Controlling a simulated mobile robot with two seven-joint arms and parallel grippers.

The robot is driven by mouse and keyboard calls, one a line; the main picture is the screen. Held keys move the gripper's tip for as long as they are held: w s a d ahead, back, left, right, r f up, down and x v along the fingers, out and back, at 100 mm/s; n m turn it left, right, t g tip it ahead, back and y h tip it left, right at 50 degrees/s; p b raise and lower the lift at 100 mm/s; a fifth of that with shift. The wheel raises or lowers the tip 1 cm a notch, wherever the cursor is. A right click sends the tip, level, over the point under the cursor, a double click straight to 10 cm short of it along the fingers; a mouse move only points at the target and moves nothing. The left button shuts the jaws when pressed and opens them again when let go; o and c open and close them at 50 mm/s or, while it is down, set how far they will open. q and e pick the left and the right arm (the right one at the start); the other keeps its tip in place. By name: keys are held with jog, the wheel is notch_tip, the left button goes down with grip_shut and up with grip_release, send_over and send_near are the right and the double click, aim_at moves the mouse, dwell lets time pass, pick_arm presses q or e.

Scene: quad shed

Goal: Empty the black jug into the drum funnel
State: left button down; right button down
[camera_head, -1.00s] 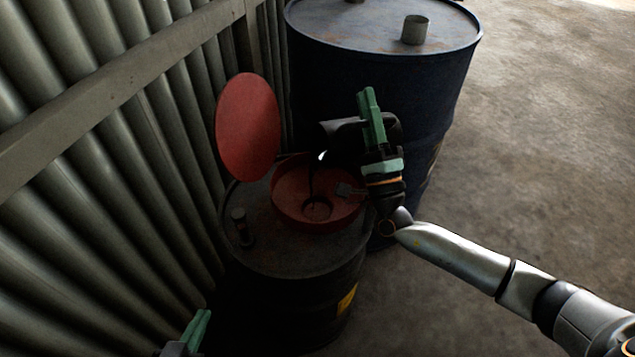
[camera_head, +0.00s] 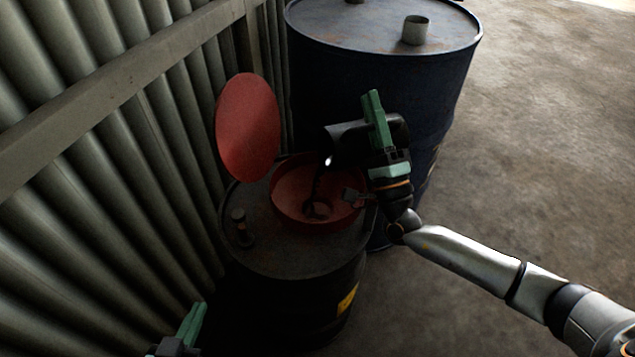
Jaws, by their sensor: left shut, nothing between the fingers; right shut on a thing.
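The black jug (camera_head: 347,141) is tilted over the red drum funnel (camera_head: 290,196), its mouth towards the left. A thin dark stream runs from its lip down into the funnel bowl. My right gripper (camera_head: 376,122) is shut on the jug, and it hides part of the jug's body and handle. The funnel sits on top of a black drum (camera_head: 290,262), and its round red lid (camera_head: 248,127) stands open at the left. My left gripper (camera_head: 192,330) is at the bottom edge, in front of the drum, shut and empty, only partly in view.
A large dark blue drum (camera_head: 400,85) stands behind, with a grey metal cup (camera_head: 416,30) on its top. A small dark fitting (camera_head: 241,227) stands on the black drum's top. The corrugated wall (camera_head: 90,200) is close on the left. Open concrete floor (camera_head: 545,150) lies right.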

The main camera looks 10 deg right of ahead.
pick_arm(q)
jog(key=shift+w+r+t, duration=0.25)
jog(key=shift+r+t, duration=0.05)
jog(key=shift+r, duration=0.25)
pick_arm(e)
jog(key=shift+s+a+n+y, duration=0.1)
jog(key=shift+a+n+y, duration=0.15)
jog(key=shift+n+y, duration=0.45)
jog(key=shift+a+f+n+y, duration=0.15)
jog(key=shift+a+n+y, duration=0.25)
jog(key=shift+n+y, duration=0.3)
pick_arm(q)
jog(key=shift+w+r+t+b, duration=0.15)
jog(key=shift+w+r+t, duration=0.15)
jog(key=shift+r, duration=0.25)
jog(key=shift+w+r+t+b, duration=0.15)
jog(key=shift+w+r+t, duration=0.1)
jog(key=shift+r, duration=0.3)
pick_arm(e)
jog(key=shift+s+a+n, duration=0.1)
jog(key=shift+a+n, duration=0.05)
jog(key=shift+n, duration=0.25)
pick_arm(q)
jog(key=shift+r, duration=0.1)
pick_arm(e)
jog(key=shift+y, duration=0.4)
